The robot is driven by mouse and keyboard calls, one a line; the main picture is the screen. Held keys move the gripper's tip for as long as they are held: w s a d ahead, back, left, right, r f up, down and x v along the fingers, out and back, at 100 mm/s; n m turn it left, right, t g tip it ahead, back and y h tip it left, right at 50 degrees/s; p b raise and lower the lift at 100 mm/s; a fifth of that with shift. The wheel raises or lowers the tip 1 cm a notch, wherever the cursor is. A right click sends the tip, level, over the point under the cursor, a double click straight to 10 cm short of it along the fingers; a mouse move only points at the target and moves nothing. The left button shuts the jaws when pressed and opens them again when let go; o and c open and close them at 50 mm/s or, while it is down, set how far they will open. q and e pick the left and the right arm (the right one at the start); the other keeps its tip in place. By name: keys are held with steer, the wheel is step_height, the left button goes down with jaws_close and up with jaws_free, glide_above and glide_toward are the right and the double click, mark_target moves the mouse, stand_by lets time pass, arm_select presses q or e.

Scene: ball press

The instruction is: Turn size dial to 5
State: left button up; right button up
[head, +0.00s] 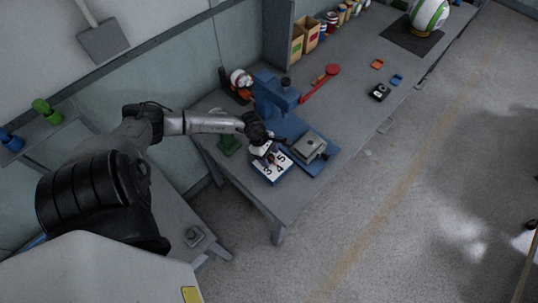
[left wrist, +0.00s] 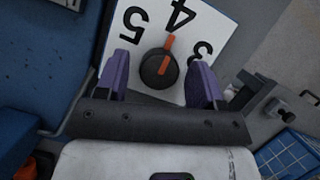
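The size dial (left wrist: 159,69) is a round black knob with an orange pointer bar, on a white plate (left wrist: 214,25) marked 3, 4 and 5. In the left wrist view the orange bar points toward the 4. My left gripper (left wrist: 162,78) is open, with one purple finger on each side of the knob and gaps between. In the head view the plate (head: 273,172) sits at the near end of the bench, and my left gripper (head: 264,150) is over it, hiding most of the knob. My right gripper is not in view.
A blue press (head: 275,97) with a red lever (head: 321,82) stands just behind the plate. A grey block (head: 308,146) on a blue base is to its right. A green piece (head: 229,144) lies at left.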

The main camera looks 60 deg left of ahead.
arm_select(q)
steer(key=c, duration=0.8)
steer(key=shift+r+n+p, duration=0.25)
steer(key=shift+n+p, duration=0.45)
steer(key=shift+p, duration=0.3)
steer(key=shift+c, duration=0.2)
steer(key=n+t+y+p, duration=0.1)
steer(key=n+p, duration=0.3)
steer(key=p, duration=0.1)
steer(key=n+t+y+p, duration=0.1)
steer(key=n+y+p, duration=0.1)
steer(key=n+p, duration=0.2)
steer(key=shift+s+d+p, duration=0.1)
steer(key=shift+d+p, duration=0.1)
steer(key=shift+p, duration=0.95)
steer(key=shift+f+n+y+p, duration=0.15)
steer(key=shift+n+y+p, duration=0.35)
steer(key=shift+n+p, duration=0.7)
steer(key=o, duration=0.9)
steer(key=shift+o, duration=0.2)
